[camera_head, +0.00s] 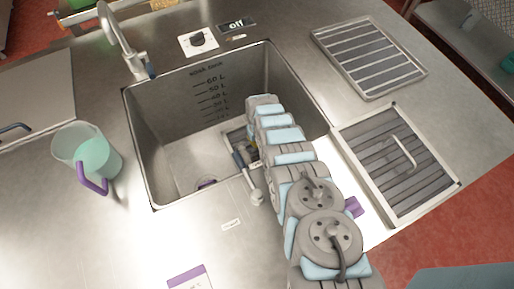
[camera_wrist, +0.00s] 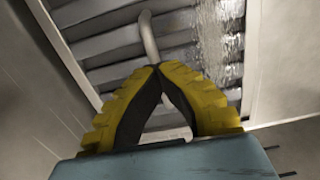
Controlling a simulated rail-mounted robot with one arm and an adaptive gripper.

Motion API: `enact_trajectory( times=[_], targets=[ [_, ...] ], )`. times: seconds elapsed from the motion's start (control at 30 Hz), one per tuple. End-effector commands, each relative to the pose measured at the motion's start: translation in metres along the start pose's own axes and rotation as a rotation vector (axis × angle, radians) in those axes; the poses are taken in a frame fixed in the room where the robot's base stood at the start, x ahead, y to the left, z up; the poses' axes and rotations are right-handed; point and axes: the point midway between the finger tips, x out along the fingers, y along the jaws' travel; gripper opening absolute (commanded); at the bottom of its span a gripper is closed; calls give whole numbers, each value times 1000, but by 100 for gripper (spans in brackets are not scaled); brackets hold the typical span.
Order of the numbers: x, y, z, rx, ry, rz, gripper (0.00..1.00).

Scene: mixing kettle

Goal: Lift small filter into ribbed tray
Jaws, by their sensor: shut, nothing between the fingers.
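The small filter (camera_head: 236,138) lies down in the sink, mostly hidden behind my arm in the head view. In the wrist view the slatted filter (camera_wrist: 95,48) has a pale frame and a curved rod handle (camera_wrist: 149,38). My gripper (camera_wrist: 168,68) has yellow ridged fingers with their tips together, in front of the handle. Nothing shows between the fingers. I cannot tell whether they touch the handle. In the head view only a bit of yellow shows beside my arm. The ribbed tray (camera_head: 368,55) lies empty on the counter at the upper right.
The steel sink (camera_head: 170,140) has volume marks on its back wall. A larger slatted filter with a handle (camera_head: 402,152) lies right of the sink. A jug with a purple handle (camera_head: 88,155) stands at the left. A faucet (camera_head: 118,38) rises behind the sink.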

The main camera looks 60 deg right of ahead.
Motion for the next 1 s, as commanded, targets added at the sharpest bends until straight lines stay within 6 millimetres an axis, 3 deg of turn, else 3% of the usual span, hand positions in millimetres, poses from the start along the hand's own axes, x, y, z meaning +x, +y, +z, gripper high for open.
enact_trajectory(
  times=[0.03,0.1,0.53,1.0],
  targets=[
    [0,0,0,0,-1,0,5],
    [0,0,0,0,-1,0,22],
    [-2,0,0,0,0,0,22],
    [-21,1,-2,1,1,-1,22]
  ],
)
